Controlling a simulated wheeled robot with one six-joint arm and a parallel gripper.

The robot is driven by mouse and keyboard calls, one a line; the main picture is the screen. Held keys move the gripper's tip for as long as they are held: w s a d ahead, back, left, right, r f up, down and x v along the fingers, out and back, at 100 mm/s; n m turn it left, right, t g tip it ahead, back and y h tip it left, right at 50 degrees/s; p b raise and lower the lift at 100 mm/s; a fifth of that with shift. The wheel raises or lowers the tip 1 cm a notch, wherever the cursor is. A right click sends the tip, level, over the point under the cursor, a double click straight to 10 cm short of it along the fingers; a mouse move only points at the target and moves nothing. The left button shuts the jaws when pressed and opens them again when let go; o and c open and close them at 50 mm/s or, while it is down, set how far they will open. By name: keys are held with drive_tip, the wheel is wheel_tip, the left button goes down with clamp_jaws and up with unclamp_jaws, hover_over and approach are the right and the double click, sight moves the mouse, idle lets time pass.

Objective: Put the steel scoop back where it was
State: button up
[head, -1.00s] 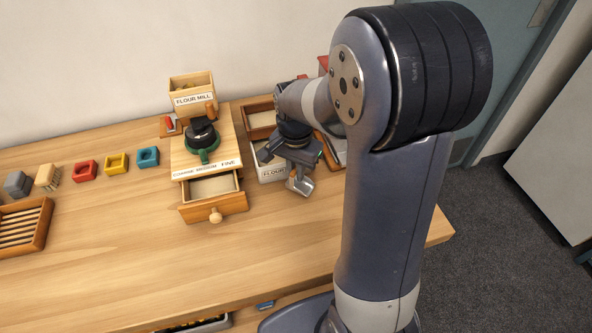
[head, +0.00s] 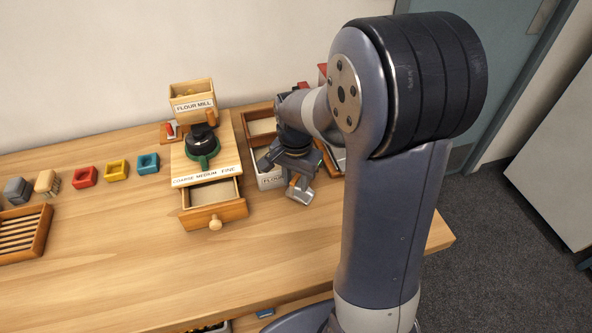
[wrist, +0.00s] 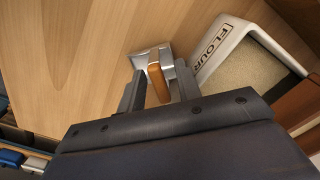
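The steel scoop (head: 301,193) with its brown handle is on or just above the table, in front of the white flour bin (head: 269,182). In the wrist view the scoop's handle (wrist: 157,82) lies between the two fingers of my gripper (wrist: 160,82), with a gap on each side. My gripper (head: 285,168) is open, close above the scoop. The wrist view shows the flour bin's label and pale flour (wrist: 232,52) to the right of the scoop. My arm hides part of the area behind.
The flour mill (head: 193,103) has an open drawer (head: 216,214) left of the scoop. Red (head: 85,177), yellow (head: 117,170) and blue (head: 148,163) blocks stand farther left. A slatted wooden tray (head: 22,234) is at the left edge. The table's front is clear.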

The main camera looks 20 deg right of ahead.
sight(296, 177)
wheel_tip(296, 177, up, 12)
drive_tip(key=shift+r, duration=0.15)
idle(1.5)
